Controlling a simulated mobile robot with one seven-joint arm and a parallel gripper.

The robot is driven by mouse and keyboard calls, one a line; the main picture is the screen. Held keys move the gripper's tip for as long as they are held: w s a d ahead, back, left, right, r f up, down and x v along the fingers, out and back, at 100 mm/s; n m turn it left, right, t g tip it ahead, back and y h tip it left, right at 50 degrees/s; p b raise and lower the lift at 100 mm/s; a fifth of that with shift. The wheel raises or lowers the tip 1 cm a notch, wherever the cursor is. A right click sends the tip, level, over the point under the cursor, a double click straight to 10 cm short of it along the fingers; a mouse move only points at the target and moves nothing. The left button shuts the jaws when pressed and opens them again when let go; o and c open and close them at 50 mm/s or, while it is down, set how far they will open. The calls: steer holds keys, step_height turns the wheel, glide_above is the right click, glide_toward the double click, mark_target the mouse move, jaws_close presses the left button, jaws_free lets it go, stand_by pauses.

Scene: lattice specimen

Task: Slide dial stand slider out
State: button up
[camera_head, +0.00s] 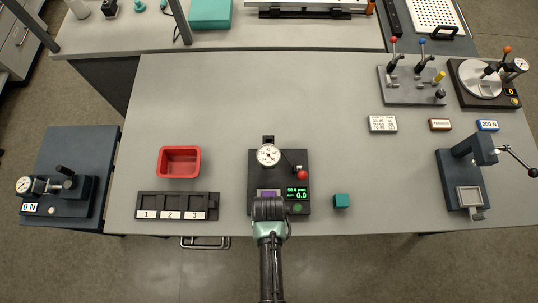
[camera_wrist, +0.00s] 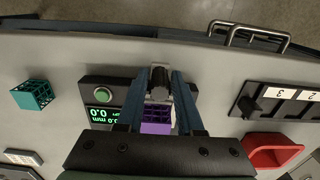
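The dial stand (camera_head: 284,160) is a dark base on the near part of the table. It has a round white dial (camera_head: 268,155), a red-knobbed lever (camera_head: 302,174), a green display (camera_head: 297,193) and a green button (camera_wrist: 103,96). A purple lattice specimen (camera_wrist: 157,116) sits at the stand, partly hidden by my gripper. My gripper (camera_wrist: 161,76) is over the stand's near edge. Its two blue fingers stand either side of a black knob (camera_wrist: 159,86), which looks like the slider's handle. The knob nearly fills the gap; I cannot tell whether the fingers press on it.
A teal lattice cube (camera_head: 341,201) lies right of the stand. A black rack numbered 1 to 3 (camera_head: 177,200) and a red bin (camera_head: 179,162) are on the left. A lever press (camera_head: 466,180) stands at the right. The table (camera_head: 230,100) behind the stand is clear.

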steer(key=shift+o, duration=1)
step_height(320, 180, up, 4)
steer(key=p, duration=0.3)
steer(key=shift+f, duration=0.25)
steer(key=shift+r, duration=1)
